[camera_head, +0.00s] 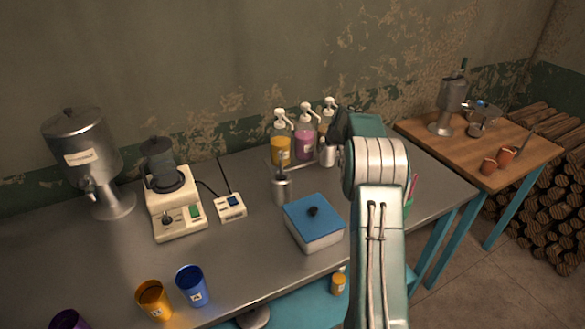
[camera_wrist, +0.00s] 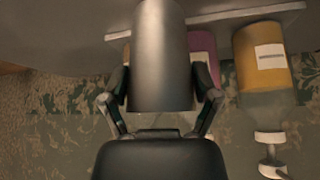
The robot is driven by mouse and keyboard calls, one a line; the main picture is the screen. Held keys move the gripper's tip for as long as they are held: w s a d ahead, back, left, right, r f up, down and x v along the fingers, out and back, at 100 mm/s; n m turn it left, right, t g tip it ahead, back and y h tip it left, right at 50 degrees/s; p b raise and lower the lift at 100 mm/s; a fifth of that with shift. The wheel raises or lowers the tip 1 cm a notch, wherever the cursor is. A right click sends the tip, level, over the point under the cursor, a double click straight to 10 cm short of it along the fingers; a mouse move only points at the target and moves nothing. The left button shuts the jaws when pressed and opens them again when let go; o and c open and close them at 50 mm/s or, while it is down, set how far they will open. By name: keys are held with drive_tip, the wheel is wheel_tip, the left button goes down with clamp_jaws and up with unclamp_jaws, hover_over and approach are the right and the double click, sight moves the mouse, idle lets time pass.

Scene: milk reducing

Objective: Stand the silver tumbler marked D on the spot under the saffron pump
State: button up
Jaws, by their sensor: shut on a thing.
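A plain silver-grey tumbler (camera_wrist: 160,55) is between the two fingers of my gripper (camera_wrist: 163,95), which is shut on it. In the head view the tumbler (camera_head: 327,156) is in front of the pump bottles, at the right end of their group. No letter shows on the visible side. The saffron pump bottle (camera_head: 281,150) stands left of the tumbler in the head view; in the wrist view this yellow bottle (camera_wrist: 263,58) appears inverted, to the right of the tumbler. I cannot tell whether the tumbler touches the surface below. The spot under the saffron pump is not clearly visible.
A purple pump bottle (camera_head: 304,146) stands beside the saffron one, with a third pump bottle (camera_head: 328,112) partly hidden. A metal holder (camera_head: 282,189) stands in front of them, and a blue-lidded box (camera_head: 313,224) is nearer. Orange (camera_head: 153,301) and blue (camera_head: 192,287) cups stand at the front.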

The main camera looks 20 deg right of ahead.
drive_tip(key=shift+w+a+f, duration=0.15)
drive_tip(key=shift+a+f, duration=0.45)
drive_tip(key=shift+a, duration=1.55)
drive_tip(key=shift+w+a+f, duration=0.2)
drive_tip(key=shift+a+f, duration=0.35)
drive_tip(key=shift+a, duration=1.55)
drive_tip(key=shift+w+a+f, duration=0.15)
drive_tip(key=shift+a+f, duration=0.45)
drive_tip(key=shift+a, duration=1.55)
drive_tip(key=o, duration=1.1)
drive_tip(key=shift+f, duration=0.1)
drive_tip(key=shift+o, duration=0.2)
drive_tip(key=v, duration=0.7)
drive_tip(key=shift+r, duration=0.3)
drive_tip(key=shift+s, duration=0.15)
